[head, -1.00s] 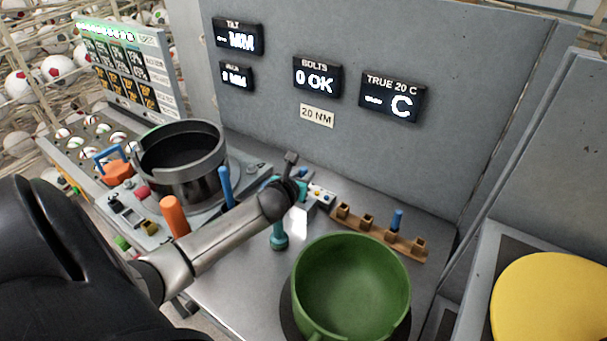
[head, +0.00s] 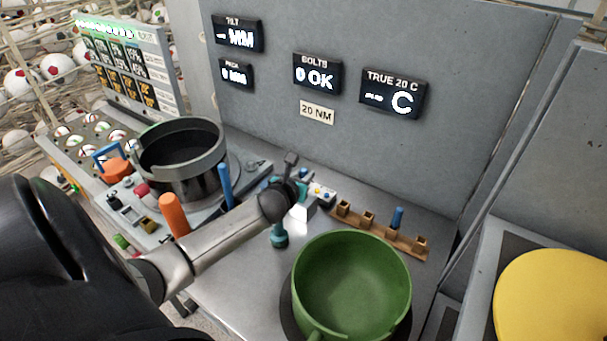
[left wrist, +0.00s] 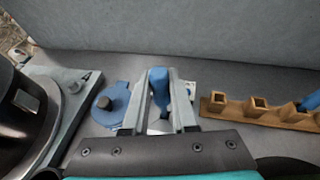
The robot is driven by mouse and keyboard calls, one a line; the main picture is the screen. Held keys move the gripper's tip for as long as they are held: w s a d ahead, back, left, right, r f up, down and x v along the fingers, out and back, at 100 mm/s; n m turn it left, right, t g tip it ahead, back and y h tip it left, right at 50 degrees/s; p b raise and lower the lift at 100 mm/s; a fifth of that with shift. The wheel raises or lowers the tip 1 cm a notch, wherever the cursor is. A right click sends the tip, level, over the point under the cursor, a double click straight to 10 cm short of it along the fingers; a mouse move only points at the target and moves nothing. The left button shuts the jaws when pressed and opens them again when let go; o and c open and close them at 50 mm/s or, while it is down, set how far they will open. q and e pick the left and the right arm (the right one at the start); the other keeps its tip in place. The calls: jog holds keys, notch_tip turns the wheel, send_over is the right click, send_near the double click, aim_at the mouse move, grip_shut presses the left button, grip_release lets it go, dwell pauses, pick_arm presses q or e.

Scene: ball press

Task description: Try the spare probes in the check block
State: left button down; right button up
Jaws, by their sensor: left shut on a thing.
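My left gripper (left wrist: 162,84) is shut on a blue probe (left wrist: 158,92), which stands upright between its fingers in the left wrist view. A small pale block (head: 306,207) with coloured dots, perhaps the check block, stands just past my left wrist in the head view. My arm and fingers partly cover it, so I cannot tell whether the held probe touches it or sits in it. A brown rack (head: 378,234) with several square sockets is to its right. One blue probe (head: 397,217) stands in the rack; other sockets look empty. My right gripper is not in view.
A green bowl (head: 350,285) stands at the front of the bench. A dark round pot (head: 185,165) is at the left, near an orange cylinder (head: 173,215) and a blue rod (head: 226,186). A grey panel (head: 440,150) with displays closes off the back.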

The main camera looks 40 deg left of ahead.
pick_arm(q)
jog(key=shift+f, duration=0.2)
dwell(0.3)
jog(key=shift+f+b, duration=0.55)
jog(key=shift+f, duration=0.15)
jog(key=shift+f, duration=0.1)
jog(key=shift+f, duration=0.15)
jog(key=c, duration=0.6)
grip_release()
jog(key=shift+f, duration=0.1)
jog(key=shift+s, duration=0.15)
jog(key=p+v, duration=0.2)
jog(key=v, duration=1.3)
jog(key=shift+r, duration=0.2)
